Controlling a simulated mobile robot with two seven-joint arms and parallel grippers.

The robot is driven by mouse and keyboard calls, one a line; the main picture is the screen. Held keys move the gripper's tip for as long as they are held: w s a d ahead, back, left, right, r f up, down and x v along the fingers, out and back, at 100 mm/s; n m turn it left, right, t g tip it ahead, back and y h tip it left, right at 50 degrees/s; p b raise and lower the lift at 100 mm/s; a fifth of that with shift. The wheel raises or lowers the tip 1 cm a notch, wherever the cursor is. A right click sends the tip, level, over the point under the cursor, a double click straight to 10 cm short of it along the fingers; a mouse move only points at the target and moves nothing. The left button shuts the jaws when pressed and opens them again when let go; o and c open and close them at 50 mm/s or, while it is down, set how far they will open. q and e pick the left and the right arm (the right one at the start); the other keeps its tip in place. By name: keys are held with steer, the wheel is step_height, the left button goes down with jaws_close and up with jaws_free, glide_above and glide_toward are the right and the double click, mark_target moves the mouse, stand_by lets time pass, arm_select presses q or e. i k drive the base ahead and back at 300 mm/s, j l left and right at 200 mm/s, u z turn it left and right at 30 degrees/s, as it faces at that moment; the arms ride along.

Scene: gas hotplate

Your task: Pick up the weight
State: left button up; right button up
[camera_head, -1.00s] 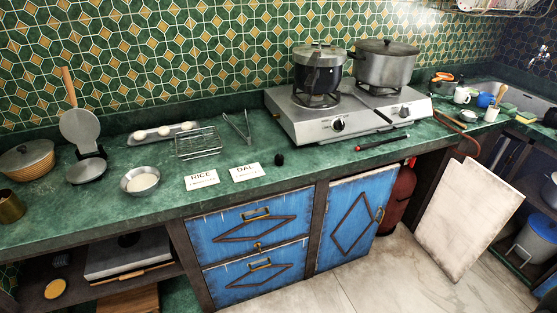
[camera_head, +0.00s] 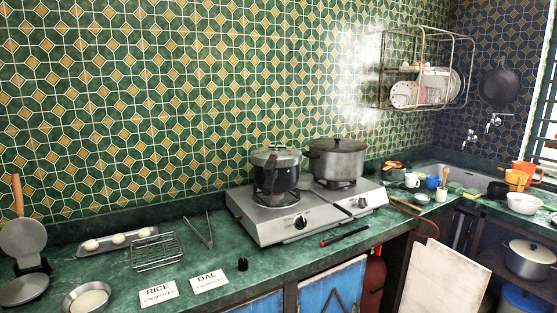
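A small black knob-like piece (camera_head: 242,264), which looks like the weight, stands on the green counter (camera_head: 215,285). It sits in front of the stove's left end, just right of the DAL card (camera_head: 208,282). A dark pressure cooker (camera_head: 276,172) with a metal lid stands on the left burner of the gas hotplate (camera_head: 300,225). Neither of my grippers shows in the view.
A large lidded pot (camera_head: 336,160) stands on the right burner. A wire rack (camera_head: 157,252), tongs (camera_head: 199,232), the RICE card (camera_head: 159,293) and a bowl (camera_head: 86,297) lie left of the black piece. A red-and-black lighter (camera_head: 344,236) lies to its right.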

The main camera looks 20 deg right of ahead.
mark_target(243, 263)
steer(key=i+l, duration=0.1)
steer(key=l, duration=0.3)
steer(key=i+l, duration=0.15)
steer(key=l, duration=0.2)
steer(key=i+l+z, duration=0.1)
steer(key=l, duration=0.3)
steer(key=i+l, duration=0.15)
steer(key=l, duration=0.2)
steer(key=i+l+z, duration=0.1)
steer(key=l, duration=0.3)
